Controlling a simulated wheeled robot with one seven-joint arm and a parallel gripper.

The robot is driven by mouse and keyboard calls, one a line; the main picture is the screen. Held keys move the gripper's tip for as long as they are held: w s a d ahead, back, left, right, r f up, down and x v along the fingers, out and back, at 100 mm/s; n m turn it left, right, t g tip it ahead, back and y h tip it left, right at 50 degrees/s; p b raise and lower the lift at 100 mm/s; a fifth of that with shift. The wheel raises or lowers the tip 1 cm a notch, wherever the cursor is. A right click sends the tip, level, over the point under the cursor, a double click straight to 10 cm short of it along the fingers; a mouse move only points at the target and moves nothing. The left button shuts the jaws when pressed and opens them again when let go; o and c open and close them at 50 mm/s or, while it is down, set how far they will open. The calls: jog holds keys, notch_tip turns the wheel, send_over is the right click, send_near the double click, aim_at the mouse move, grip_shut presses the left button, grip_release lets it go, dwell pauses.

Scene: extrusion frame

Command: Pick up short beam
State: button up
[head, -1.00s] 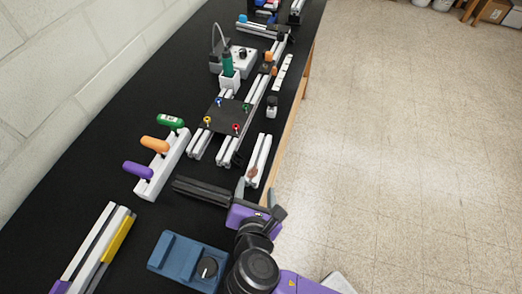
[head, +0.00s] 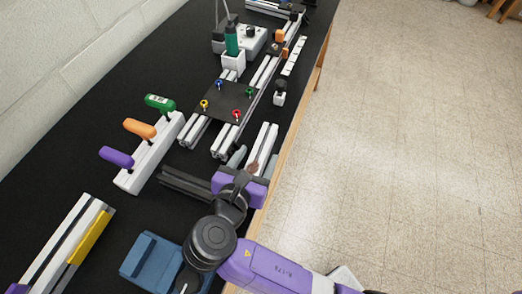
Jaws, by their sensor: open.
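A short white slotted beam (head: 264,145) lies on the black bench near its right edge. A small reddish-brown spot shows at its near end. My purple gripper (head: 254,160) is at that near end, seen from behind. One grey finger shows to the left of the beam and one to the right, so the open jaws appear to straddle it. The purple gripper body hides the beam's nearest part. I cannot tell whether the fingers touch it.
A dark bar (head: 185,184) lies just left of my gripper. A tool rack (head: 150,160) holds purple, orange and green handles. A frame with a dark plate (head: 226,103) stands beyond. A blue device (head: 160,262) and a yellow-edged beam (head: 65,240) are nearer.

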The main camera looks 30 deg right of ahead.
aim_at(260, 151)
jog(key=x, duration=0.4)
jog(key=shift+w, duration=0.1)
jog(key=shift+c, duration=0.4)
grip_shut()
